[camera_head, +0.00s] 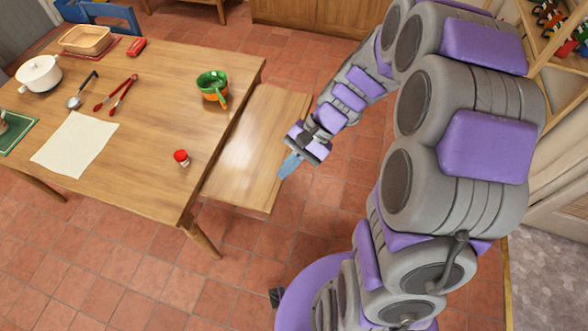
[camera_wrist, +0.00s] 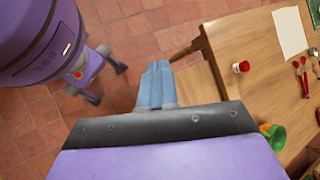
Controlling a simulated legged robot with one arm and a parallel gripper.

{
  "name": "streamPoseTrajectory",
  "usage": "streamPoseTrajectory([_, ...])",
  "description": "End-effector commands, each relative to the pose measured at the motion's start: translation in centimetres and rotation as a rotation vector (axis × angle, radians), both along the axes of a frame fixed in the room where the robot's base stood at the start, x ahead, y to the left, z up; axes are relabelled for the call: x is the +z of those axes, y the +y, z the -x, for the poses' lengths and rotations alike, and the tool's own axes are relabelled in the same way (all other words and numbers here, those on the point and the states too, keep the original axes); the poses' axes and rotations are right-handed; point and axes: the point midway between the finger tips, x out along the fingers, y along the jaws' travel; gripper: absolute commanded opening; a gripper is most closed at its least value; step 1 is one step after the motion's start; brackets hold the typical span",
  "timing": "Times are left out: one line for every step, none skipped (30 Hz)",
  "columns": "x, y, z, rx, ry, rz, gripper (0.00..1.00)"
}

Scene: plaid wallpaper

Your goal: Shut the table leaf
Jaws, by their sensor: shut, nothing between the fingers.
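The table leaf (camera_head: 254,147) is a wooden panel jutting out from the right side of the wooden table (camera_head: 160,75), a little below the tabletop. It also shows in the wrist view (camera_wrist: 199,88), partly hidden behind my gripper. My gripper (camera_head: 290,165) is shut and empty, with its light blue fingers together at the leaf's outer right edge. In the wrist view the fingers (camera_wrist: 156,84) point towards the floor and the leaf's edge. I cannot tell whether they touch the leaf.
A shelf (camera_head: 555,60) stands at right. Tiled floor around the leaf is clear.

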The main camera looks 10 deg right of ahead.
Motion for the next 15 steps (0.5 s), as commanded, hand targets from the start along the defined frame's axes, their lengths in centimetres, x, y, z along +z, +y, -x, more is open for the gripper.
streamPoseTrajectory([-1.0,-0.3,-1.1,-0.048,0.025,-0.027,0.0])
streamPoseTrajectory([-1.4,-0.4,-1.8,-0.077,0.036,-0.042,0.0])
streamPoseTrajectory([-2.1,-0.7,-2.8,-0.115,0.05,-0.062,0.0])
streamPoseTrajectory([-2.6,-0.9,-3.5,-0.146,0.062,-0.077,0.0])
streamPoseTrajectory([-3.2,-1.1,-4.1,-0.175,0.073,-0.09,0.0])
streamPoseTrajectory([-3.9,-1.5,-5.0,-0.214,0.088,-0.108,0.0])
streamPoseTrajectory([-4.6,-1.7,-5.6,-0.245,0.102,-0.122,0.0])
streamPoseTrajectory([-5.2,-2.0,-6.1,-0.275,0.114,-0.135,0.0])
streamPoseTrajectory([-6.1,-2.5,-7.0,-0.316,0.128,-0.152,0.0])
streamPoseTrajectory([-6.8,-2.8,-7.5,-0.347,0.14,-0.164,0.0])
streamPoseTrajectory([-7.5,-3.2,-8.2,-0.38,0.152,-0.177,0.0])
streamPoseTrajectory([-8.4,-3.8,-8.9,-0.421,0.165,-0.191,0.0])
streamPoseTrajectory([-9.1,-4.2,-9.5,-0.453,0.178,-0.203,0.0])
streamPoseTrajectory([-9.9,-4.7,-9.9,-0.487,0.19,-0.215,0.0])
streamPoseTrajectory([-10.9,-5.3,-10.6,-0.529,0.206,-0.228,0.0])
